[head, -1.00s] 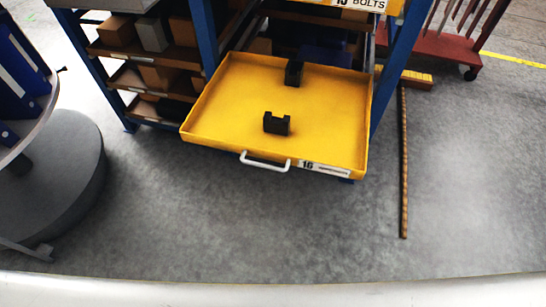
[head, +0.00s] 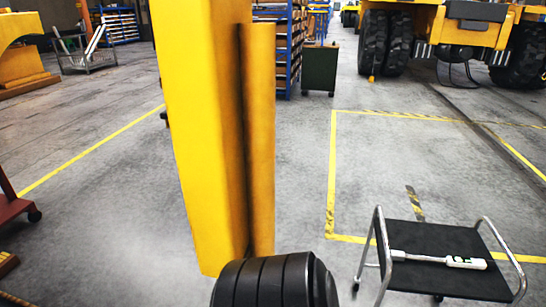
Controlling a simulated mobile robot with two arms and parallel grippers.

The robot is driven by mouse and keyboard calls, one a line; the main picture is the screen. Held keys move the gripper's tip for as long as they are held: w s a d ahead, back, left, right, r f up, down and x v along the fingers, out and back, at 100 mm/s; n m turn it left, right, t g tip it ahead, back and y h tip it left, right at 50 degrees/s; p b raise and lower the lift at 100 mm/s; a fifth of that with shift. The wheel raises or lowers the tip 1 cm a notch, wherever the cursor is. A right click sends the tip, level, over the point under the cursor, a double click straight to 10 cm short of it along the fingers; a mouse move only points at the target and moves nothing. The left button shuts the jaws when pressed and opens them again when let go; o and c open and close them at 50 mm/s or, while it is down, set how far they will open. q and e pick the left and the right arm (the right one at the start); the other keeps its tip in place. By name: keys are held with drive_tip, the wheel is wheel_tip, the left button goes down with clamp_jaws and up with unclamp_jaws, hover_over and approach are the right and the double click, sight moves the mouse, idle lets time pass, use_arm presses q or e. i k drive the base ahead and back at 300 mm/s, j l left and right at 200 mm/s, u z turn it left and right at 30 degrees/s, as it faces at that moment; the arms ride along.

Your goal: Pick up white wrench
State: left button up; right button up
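The white wrench (head: 418,257) lies on the black top of a small metal-framed cart (head: 420,278) at the lower right in the head view. It is long and thin, with a thicker white end on the right that has a dark green mark. It lies roughly crosswise, with nothing seen touching it but the cart top. Neither of my grippers is in view.
A thick yellow post (head: 205,130) stands left of centre. A black ribbed round shape (head: 275,284) is in front of its foot; I cannot tell what it is. A green cabinet (head: 320,69) and a big-wheeled yellow vehicle (head: 470,40) stand farther back. Grey floor between is open.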

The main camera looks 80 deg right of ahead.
sight(452, 261)
drive_tip(key=z, duration=4.15)
drive_tip(key=l+u, duration=0.1)
drive_tip(key=u, duration=0.25)
drive_tip(key=i+l+u, duration=0.1)
drive_tip(key=u, duration=0.2)
drive_tip(key=l+u, duration=0.15)
drive_tip(key=u, duration=0.2)
drive_tip(key=i+l+u, duration=0.2)
drive_tip(key=l+u, duration=0.25)
drive_tip(key=l, duration=0.85)
drive_tip(key=l+u, duration=0.5)
drive_tip(key=l, duration=1.6)
drive_tip(key=k+l, duration=0.15)
drive_tip(key=l, duration=1.4)
drive_tip(key=k, duration=0.05)
